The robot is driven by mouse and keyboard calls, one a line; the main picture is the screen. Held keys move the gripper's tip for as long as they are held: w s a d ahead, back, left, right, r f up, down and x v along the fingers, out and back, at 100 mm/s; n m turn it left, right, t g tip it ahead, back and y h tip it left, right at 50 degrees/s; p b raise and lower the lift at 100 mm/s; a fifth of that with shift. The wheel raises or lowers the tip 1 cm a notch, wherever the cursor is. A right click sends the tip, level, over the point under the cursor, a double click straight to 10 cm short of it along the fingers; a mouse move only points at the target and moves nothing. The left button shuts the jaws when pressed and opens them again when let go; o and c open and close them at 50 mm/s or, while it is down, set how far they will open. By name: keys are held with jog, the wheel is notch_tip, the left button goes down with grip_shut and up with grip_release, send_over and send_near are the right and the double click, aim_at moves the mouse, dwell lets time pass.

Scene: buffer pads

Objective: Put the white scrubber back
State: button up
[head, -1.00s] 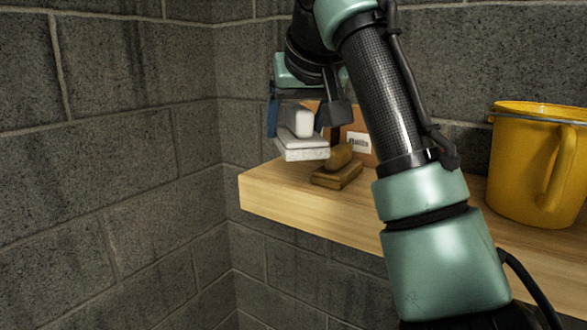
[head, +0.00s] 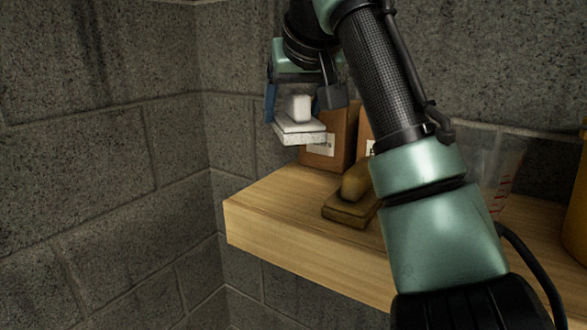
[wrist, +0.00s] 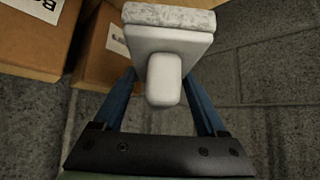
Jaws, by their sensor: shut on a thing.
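The white scrubber (head: 299,129) has a pale block handle on a flat base with a speckled pad beneath. My gripper (head: 300,103) is shut on its handle and holds it roughly level, above the left end of the wooden shelf (head: 262,203) and apart from it. In the wrist view the scrubber (wrist: 168,42) sits between the blue fingers of my gripper (wrist: 164,85), its pad facing the top of the picture. A brown scrubber (head: 349,202) lies on the shelf, partly hidden by my arm.
Cardboard boxes with white labels (head: 327,142) stand at the shelf's back; they also show in the wrist view (wrist: 103,55). A clear measuring jug (head: 503,170) and a yellow bucket (head: 577,215) stand to the right. The shelf's left end is bare. Block walls lie behind and left.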

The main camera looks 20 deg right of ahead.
aim_at(294, 132)
jog(key=f, duration=0.1)
jog(key=s+f+p, duration=0.1)
jog(key=f, duration=0.1)
jog(key=shift+a+f, duration=0.1)
jog(key=shift+f, duration=0.1)
jog(key=shift+w+f, duration=0.2)
jog(key=shift+f, duration=0.45)
notch_tip(294, 132, down, 4)
jog(key=shift+s+r+p, duration=0.1)
jog(key=shift+r+p, duration=0.15)
jog(key=shift+p, duration=0.75)
jog(key=shift+f, duration=0.1)
jog(key=o, duration=1.6)
